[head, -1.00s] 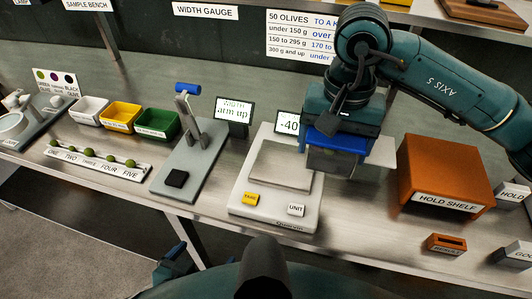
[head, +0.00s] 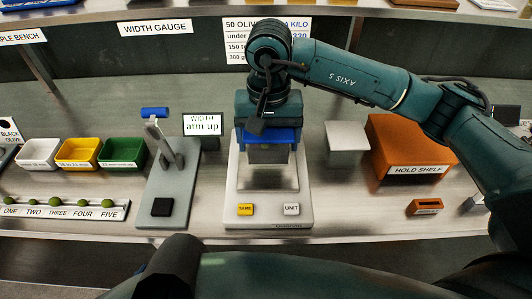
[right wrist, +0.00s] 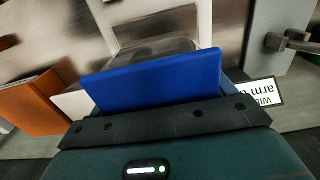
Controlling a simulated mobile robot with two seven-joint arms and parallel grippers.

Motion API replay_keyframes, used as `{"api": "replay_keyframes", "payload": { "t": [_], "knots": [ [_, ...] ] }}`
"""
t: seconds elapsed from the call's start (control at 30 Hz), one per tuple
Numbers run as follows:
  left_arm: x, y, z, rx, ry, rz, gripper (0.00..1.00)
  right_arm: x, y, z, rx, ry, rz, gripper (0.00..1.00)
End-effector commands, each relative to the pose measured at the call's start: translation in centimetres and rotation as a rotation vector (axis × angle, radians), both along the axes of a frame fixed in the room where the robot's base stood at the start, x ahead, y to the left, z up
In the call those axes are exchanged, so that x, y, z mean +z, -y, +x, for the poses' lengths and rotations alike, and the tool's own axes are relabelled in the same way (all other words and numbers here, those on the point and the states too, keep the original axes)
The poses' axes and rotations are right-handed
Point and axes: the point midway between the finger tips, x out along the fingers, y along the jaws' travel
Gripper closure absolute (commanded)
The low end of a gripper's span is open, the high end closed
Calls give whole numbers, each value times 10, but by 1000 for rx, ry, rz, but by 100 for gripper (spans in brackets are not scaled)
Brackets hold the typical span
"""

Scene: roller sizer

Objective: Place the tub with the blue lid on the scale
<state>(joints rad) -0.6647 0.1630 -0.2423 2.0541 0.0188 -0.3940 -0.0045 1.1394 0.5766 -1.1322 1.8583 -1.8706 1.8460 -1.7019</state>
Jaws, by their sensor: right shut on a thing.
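The tub with the blue lid (head: 268,153) is in my right gripper (head: 268,137), with its blue lid up and its greyish clear body below. My right gripper is shut on it. In the right wrist view the blue lid (right wrist: 150,78) fills the middle, with the clear body (right wrist: 150,50) beyond it. The white scale (head: 236,205) is directly under the tub in the head view. I cannot tell whether the tub's base touches the pan. The scale's display is hidden behind my right arm. My left gripper is out of view.
The width gauge (head: 178,190) with its display (head: 202,125) stands left of the scale. The orange hold shelf (head: 410,150) and a pale square plate (head: 347,135) are on the right. White, yellow and green bins (head: 122,152) and an olive strip (head: 62,209) are far left.

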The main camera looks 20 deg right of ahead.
Motion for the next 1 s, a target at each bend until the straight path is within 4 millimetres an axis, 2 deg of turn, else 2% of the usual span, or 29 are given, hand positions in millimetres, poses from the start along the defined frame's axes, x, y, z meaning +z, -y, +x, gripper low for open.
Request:
{"api": "replay_keyframes", "payload": {
  "t": [0.23, 0.43, 0.8, 0.83, 1.0],
  "knots": [
    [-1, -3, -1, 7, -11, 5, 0, -21, 0, 0, -1, 0, 0, 49],
    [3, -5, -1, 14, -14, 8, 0, -47, 0, 0, -1, 0, 0, 49],
    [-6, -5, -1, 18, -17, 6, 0, -55, 0, 1, 0, 3, 0, 49],
    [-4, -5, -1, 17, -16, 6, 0, -53, 0, 0, 0, 2, -1, 17],
    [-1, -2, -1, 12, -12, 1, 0, -53, 0, 0, 0, 1, 0, 3]
  ]
}}
